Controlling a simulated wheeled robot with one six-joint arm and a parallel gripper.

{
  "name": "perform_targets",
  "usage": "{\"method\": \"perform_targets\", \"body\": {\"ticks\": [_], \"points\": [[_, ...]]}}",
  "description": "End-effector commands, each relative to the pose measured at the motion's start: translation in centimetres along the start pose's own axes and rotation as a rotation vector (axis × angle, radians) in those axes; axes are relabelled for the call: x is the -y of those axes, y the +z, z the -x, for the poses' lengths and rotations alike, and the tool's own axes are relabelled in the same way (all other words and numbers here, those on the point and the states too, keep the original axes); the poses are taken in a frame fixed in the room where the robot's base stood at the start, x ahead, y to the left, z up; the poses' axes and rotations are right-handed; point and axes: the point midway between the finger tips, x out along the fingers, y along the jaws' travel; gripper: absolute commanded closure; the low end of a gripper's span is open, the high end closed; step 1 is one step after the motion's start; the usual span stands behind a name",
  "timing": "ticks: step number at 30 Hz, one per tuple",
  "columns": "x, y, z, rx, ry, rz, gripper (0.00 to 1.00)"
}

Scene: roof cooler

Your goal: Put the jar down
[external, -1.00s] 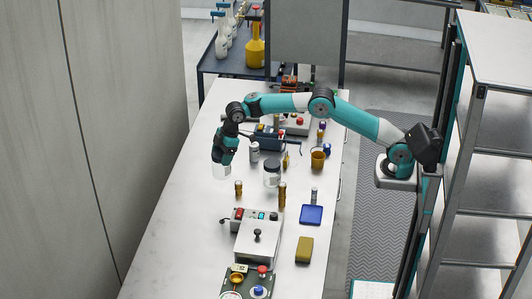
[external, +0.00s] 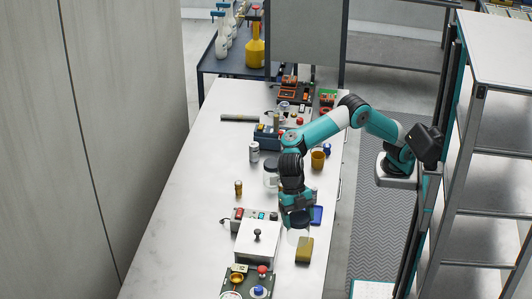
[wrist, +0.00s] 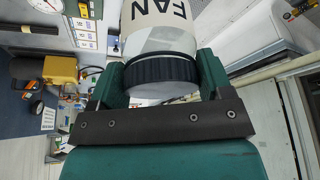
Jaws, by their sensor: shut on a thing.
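My gripper (external: 296,216) is shut on a jar, with a teal finger on either side of it. In the wrist view the jar (wrist: 160,22) is pale with dark lettering and has a black ribbed cap. In the external view the pale jar (external: 297,237) shows just below the fingers, between a white-topped device and a mustard block. Whether its bottom touches the table I cannot tell.
Another jar (external: 270,179) is partly hidden by my arm. The table's left side (external: 185,210) is clear.

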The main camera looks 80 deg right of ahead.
Motion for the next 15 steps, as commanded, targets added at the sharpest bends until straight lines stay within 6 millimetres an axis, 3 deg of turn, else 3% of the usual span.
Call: {"method": "perform_targets", "body": {"ticks": [5,15], "points": [[1.0,-0.9,-1.4,-0.003,-0.021,0.045,0.70],[1.1,2.5,-9.5,-0.002,-0.025,0.043,0.70]]}}
